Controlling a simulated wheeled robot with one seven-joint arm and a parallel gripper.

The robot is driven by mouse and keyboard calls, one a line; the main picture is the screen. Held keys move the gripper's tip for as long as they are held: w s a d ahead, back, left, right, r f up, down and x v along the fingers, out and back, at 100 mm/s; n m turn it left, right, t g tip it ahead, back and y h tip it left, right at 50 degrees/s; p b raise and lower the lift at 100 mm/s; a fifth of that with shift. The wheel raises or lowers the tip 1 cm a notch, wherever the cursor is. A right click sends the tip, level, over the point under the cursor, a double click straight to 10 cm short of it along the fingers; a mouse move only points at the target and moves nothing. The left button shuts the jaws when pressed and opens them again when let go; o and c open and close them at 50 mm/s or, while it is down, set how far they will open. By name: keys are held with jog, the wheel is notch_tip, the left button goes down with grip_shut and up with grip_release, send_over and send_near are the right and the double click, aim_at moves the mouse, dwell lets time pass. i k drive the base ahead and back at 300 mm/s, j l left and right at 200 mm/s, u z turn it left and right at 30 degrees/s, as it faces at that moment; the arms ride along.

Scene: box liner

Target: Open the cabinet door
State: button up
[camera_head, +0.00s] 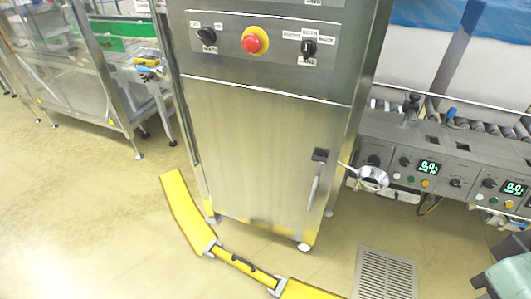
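The cabinet door (255,155) is a brushed metal panel on the lower front of a tall metal cabinet. It looks shut, with its edges in line with the frame. A slim upright handle (313,192) is near its right edge. A small dark latch (320,155) sits just above the handle. My gripper is not in view, so its place relative to the handle does not show.
A control panel above the door holds a red stop button (255,41) and dark knobs. Yellow segments with grey fittings (240,265) lie in front of the cabinet. A console (440,160) stands right, a floor grate (386,274) before it. Open floor lies left.

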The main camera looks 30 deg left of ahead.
aim_at(257, 145)
jog(key=k+l+u, duration=0.15)
jog(key=u, duration=1.1)
